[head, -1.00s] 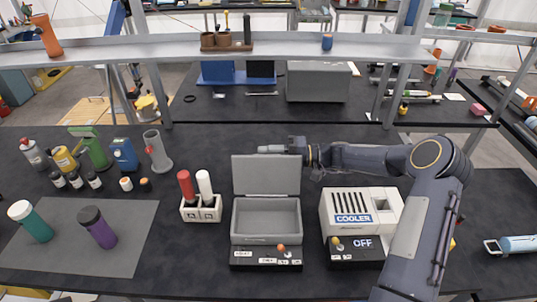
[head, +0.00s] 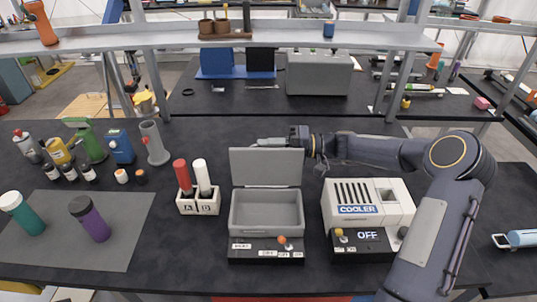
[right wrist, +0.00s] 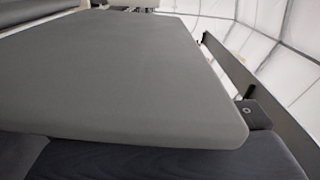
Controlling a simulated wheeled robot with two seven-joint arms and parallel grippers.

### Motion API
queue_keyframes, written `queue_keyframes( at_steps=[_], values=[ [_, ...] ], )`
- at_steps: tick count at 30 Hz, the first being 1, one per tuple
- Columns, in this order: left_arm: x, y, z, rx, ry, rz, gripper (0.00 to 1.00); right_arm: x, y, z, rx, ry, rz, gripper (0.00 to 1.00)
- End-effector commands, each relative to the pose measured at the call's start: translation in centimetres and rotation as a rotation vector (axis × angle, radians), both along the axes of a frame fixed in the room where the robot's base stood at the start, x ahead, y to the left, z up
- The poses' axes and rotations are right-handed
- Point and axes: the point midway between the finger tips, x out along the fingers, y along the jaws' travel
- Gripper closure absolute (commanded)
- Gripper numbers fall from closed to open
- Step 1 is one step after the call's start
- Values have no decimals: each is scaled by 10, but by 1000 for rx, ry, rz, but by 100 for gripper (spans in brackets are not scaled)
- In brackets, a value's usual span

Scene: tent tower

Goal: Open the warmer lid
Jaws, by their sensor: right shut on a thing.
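The warmer is a grey box (head: 237,215) with an empty tray-like inside, standing in the middle of the table. Its lid (head: 265,168) stands open, about upright, at the back edge of the box. My right gripper (head: 272,143) is at the lid's top edge, shut on it. In the right wrist view, the lid's flat grey face (right wrist: 130,75) fills most of the picture, and the fingertips are hard to make out. My left gripper is not in view.
A cooler (head: 390,192) with a display reading OFF stands right of the warmer. A holder (head: 198,206) with a red and a white cylinder stands left. Bottles and a grey mat (head: 125,255) lie further left. A shelf (head: 130,42) spans the back.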

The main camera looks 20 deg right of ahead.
Motion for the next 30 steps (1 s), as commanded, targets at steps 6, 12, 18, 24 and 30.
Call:
queue_keyframes(
  at_steps=[6,12,18,24,30],
  values=[
    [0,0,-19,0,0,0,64,-7,1,-1,-19,-57,0,100],
    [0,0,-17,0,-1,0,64,-7,2,0,-19,-57,0,100],
    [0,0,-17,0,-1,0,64,-7,2,0,-19,-57,1,71],
    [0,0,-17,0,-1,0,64,-7,2,2,-18,-58,0,68],
    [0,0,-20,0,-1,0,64,-9,-7,1,-19,-60,-2,68]
  ],
)
